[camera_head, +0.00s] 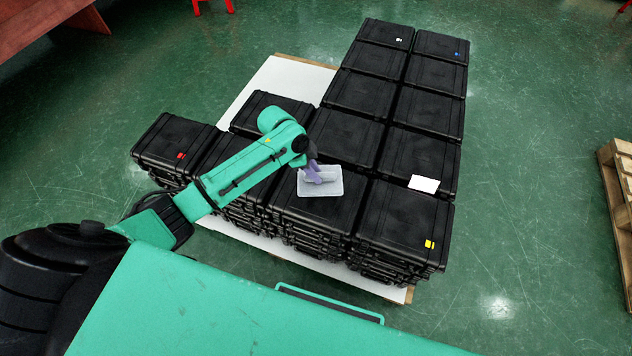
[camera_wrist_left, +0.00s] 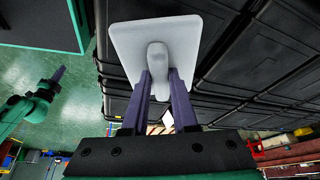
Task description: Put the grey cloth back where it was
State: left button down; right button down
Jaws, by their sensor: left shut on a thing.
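The grey cloth (camera_head: 335,187) shows as a pale, flat rectangle over a black case in the front row. In the left wrist view the cloth (camera_wrist_left: 190,35) has a raised, pinched lump in its middle. My left gripper (camera_head: 316,177) is shut on that lump, with its purple fingers (camera_wrist_left: 162,82) on either side. I cannot tell whether the cloth's underside touches the case lid. My right gripper (camera_wrist_left: 58,73) shows small at the left of the wrist view, away from the cloth; its jaws are too small to read.
Stacked black cases (camera_head: 345,135) form an L on a white-topped pallet (camera_head: 262,92). One lid bears a white card (camera_head: 424,184); others have small coloured marks. A wooden pallet (camera_head: 622,185) stands at the right edge. Green floor is clear around the stacks.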

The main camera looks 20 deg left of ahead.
pick_arm(q)
notch_tip(320, 180, down, 5)
jog(key=shift+r+b, duration=0.2)
jog(key=shift+b, duration=0.2)
jog(key=shift+f, duration=0.15)
jog(key=c, duration=0.7)
grip_release()
jog(key=shift+a+r, duration=0.1)
jog(key=shift+r, duration=0.3)
jog(key=p+v, duration=0.2)
jog(key=v, duration=0.9)
jog(key=shift+r, duration=0.25)
